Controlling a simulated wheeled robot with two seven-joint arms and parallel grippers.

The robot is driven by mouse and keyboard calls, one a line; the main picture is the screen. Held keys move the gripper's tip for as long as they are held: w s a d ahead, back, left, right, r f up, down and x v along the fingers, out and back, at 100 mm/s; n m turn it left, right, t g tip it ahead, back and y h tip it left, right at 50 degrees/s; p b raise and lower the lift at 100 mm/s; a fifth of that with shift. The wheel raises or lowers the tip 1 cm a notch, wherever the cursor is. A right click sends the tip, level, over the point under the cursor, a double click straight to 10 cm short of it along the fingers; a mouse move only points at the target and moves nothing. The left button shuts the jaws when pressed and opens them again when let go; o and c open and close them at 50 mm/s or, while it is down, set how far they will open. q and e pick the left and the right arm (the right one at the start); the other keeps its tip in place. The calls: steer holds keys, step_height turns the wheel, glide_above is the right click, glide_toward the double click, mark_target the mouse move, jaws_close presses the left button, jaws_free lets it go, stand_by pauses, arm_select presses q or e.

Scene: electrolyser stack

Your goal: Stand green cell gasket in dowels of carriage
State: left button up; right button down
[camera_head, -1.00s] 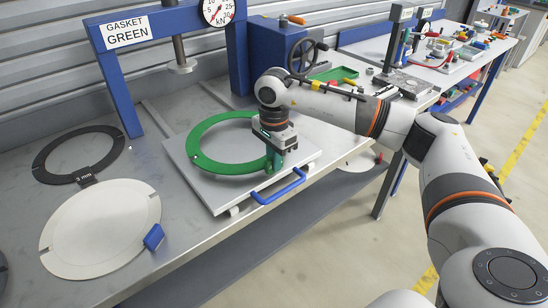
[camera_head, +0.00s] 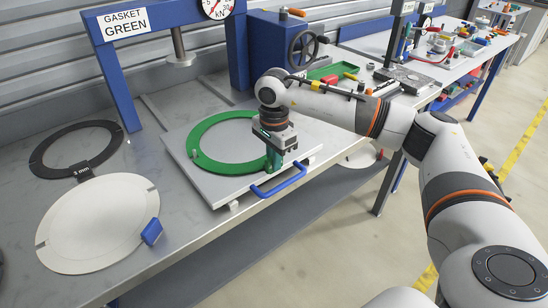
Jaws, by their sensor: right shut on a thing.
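The green cell gasket (camera_head: 205,131) is a flat green ring over the grey carriage plate (camera_head: 180,154), which has a blue handle (camera_head: 279,184) at its front. My right gripper (camera_head: 273,165) points down at the ring's right side and is shut on the gasket. The ring looks flat, on or just above the plate; I cannot tell if there is a gap. A small pin-like mark (camera_head: 195,153) shows at the ring's left edge. The dowels at the gripper side are hidden by my gripper. My left gripper is not in view.
A blue press frame (camera_head: 117,75) with a "GASKET GREEN" sign and a dial stands behind the carriage. A black ring (camera_head: 42,154) marked "3 mm" and a pale disc (camera_head: 95,225) with a blue tab lie at left. A blue box with a handwheel (camera_head: 303,47) stands behind my right arm.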

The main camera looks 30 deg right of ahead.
steer(key=c, duration=1.4)
jaws_free()
steer(key=shift+o, duration=0.2)
steer(key=shift+r, duration=0.15)
step_height(320, 180, up, 12)
steer(key=b, duration=0.1)
